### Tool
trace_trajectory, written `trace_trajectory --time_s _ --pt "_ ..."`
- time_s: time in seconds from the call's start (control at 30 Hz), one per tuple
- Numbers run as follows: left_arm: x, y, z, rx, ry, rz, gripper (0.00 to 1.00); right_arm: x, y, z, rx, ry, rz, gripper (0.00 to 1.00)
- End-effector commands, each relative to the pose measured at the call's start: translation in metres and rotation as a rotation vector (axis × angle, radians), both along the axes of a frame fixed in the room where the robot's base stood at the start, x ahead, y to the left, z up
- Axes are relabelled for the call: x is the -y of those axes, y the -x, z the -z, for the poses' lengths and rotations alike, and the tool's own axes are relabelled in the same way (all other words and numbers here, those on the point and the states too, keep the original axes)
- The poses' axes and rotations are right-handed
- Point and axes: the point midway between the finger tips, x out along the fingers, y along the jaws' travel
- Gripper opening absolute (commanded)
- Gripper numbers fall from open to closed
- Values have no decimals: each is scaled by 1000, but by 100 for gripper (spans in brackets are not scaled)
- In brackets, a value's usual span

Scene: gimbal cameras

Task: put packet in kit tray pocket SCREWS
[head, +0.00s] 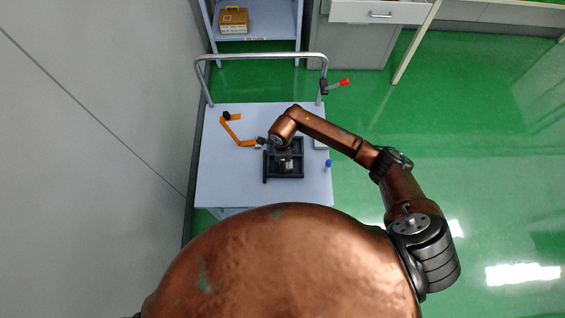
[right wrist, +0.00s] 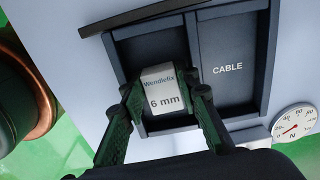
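A white and grey packet (right wrist: 162,88) reading "Wendlefix 6 mm" is between the fingers of my right gripper (right wrist: 160,90) in the right wrist view. The fingers lie along its two sides and appear shut on it. The packet is over the left pocket of the dark kit tray (right wrist: 192,50); whether it touches the pocket floor I cannot tell. That pocket's label is hidden. The pocket to its right reads CABLE and looks empty. In the head view my right gripper (head: 285,160) is above the tray (head: 265,168) on the cart. My left gripper is not in view.
The tray is on a pale cart top (head: 225,180). An orange folded item (head: 234,131) lies left of it, and a small blue object (head: 328,163) stands to its right. A dial (right wrist: 293,122) is beside the tray. The cart has a raised rear handle (head: 260,55).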

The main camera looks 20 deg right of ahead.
Motion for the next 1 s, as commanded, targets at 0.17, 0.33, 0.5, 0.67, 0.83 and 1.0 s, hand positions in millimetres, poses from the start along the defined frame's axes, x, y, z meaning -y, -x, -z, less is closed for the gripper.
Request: trace_trajectory --time_s 0.17,0.33,0.5,0.67,0.83,1.0 --pt "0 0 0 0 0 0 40 0 0 0 0 0 0 36" --pt "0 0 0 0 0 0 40 0 0 0 0 0 0 36" --pt "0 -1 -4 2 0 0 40 0 0 -7 2 -2 0 36" --pt "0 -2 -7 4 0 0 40 0 -1 -33 4 1 -3 36" --pt "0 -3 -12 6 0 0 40 1 -2 -71 6 2 -1 36" --pt "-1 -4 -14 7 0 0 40 0 -1 -101 3 1 -1 36"
